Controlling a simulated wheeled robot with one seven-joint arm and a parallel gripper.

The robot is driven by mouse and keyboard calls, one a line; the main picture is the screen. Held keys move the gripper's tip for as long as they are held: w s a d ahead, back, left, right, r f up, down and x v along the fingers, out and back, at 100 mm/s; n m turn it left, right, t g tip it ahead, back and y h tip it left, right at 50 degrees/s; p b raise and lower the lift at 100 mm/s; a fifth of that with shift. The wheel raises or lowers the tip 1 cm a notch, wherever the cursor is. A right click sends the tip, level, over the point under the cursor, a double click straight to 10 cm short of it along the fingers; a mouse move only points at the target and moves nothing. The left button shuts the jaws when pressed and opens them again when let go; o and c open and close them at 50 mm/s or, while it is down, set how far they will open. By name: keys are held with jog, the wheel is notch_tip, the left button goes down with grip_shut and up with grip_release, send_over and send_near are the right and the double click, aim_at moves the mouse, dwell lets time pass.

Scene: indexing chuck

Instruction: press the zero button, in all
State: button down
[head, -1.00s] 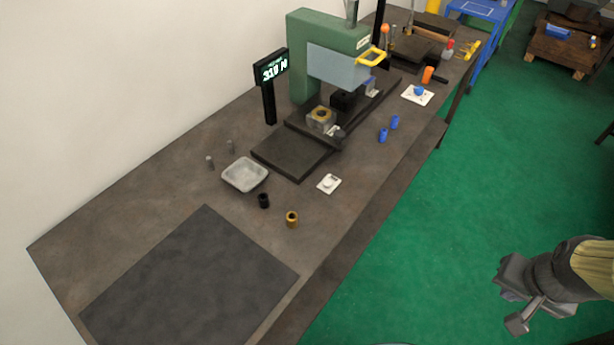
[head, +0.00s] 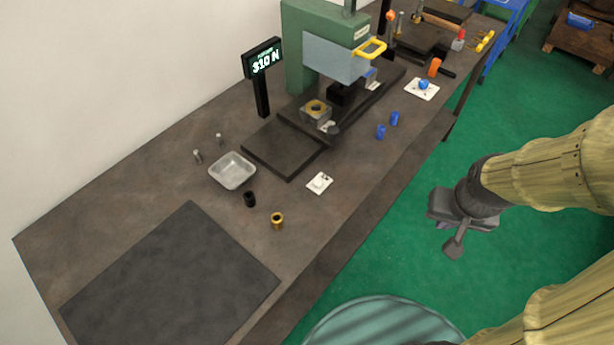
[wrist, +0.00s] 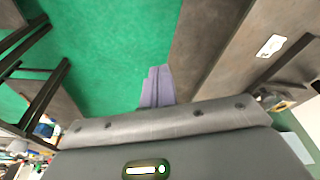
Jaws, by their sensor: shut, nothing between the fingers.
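Two small white plates with buttons lie on the bench. The nearer plate has a white button (head: 319,182) and sits by the bench's front edge. The farther plate has a blue button (head: 423,85). I cannot read a label on either. A display (head: 264,62) on a black post reads 310 N. My gripper (head: 453,246) is shut and empty, over the green floor to the right of the bench and apart from both buttons. In the wrist view its closed fingers (wrist: 157,88) point toward the floor and bench edge, and a white plate (wrist: 270,46) shows at right.
A green press (head: 310,50) with a yellow handle (head: 370,48) stands at the back of the bench. Blue cylinders (head: 381,131), a grey tray (head: 232,170), a black bushing (head: 250,199) and a brass bushing (head: 277,220) lie around. A dark mat (head: 170,280) covers the near left.

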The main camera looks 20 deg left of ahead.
jog(key=shift+w, duration=0.1)
dwell(0.3)
jog(key=w+a+f+n+h+p, duration=0.1)
jog(key=w+a+f+n+p, duration=0.1)
jog(key=w+a+n+p, duration=0.45)
jog(key=w+a+f+n+h+p, duration=0.2)
jog(key=w+a+n+p, duration=0.1)
jog(key=a+n+p, duration=0.5)
jog(key=w+a+n+t+p, duration=0.1)
jog(key=a+n+t+p, duration=0.5)
jog(key=a, duration=0.9)
jog(key=n, duration=0.3)
jog(key=shift+w+a+r, duration=0.15)
jog(key=shift+w+r, duration=0.15)
jog(key=shift+w, duration=0.1)
